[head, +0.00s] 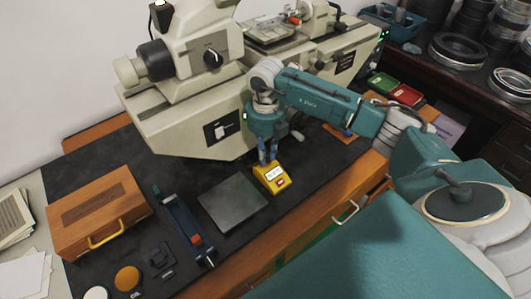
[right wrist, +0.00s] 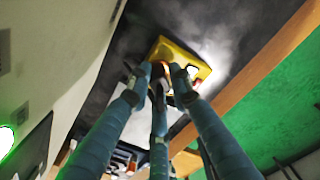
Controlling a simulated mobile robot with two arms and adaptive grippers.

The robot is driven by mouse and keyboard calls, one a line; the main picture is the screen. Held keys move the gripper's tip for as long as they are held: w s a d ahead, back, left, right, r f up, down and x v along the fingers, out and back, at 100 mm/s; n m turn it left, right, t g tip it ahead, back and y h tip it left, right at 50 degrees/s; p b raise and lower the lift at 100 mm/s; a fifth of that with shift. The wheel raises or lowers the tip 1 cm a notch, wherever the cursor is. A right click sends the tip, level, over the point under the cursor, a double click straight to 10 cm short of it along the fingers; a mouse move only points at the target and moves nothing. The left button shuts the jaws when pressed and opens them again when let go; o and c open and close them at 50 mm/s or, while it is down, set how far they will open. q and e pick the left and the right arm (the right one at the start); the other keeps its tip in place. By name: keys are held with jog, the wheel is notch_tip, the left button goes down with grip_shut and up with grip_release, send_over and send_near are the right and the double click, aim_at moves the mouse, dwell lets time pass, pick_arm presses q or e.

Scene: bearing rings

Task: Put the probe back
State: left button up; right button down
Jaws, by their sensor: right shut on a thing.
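A yellow instrument (head: 270,177) with a lit display and a red mark sits on the dark mat beside a grey metal plate. It also shows in the right wrist view (right wrist: 196,64). My right gripper (head: 267,160) reaches down at its back edge. In the right wrist view its blue fingers (right wrist: 160,78) close in at the yellow body, around a small, mostly hidden thing with an orange-red part, seemingly the probe (right wrist: 158,69). The fingers hide most of it, and I cannot tell whether it touches the instrument. My left gripper is not in view.
A large beige measuring machine (head: 190,110) stands behind the gripper. The grey plate (head: 232,201) lies left of the instrument. A blue bar tool (head: 183,228) and a wooden case (head: 97,212) lie farther left. The bench's wooden front edge is close on the right.

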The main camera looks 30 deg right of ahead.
jog(key=shift+f, duration=0.3)
dwell(0.8)
jog(key=c, duration=1.5)
grip_release()
jog(key=shift+r, duration=0.15)
jog(key=shift+r+p, duration=2.6)
jog(key=shift+r, duration=1.55)
jog(key=shift+f, duration=0.1)
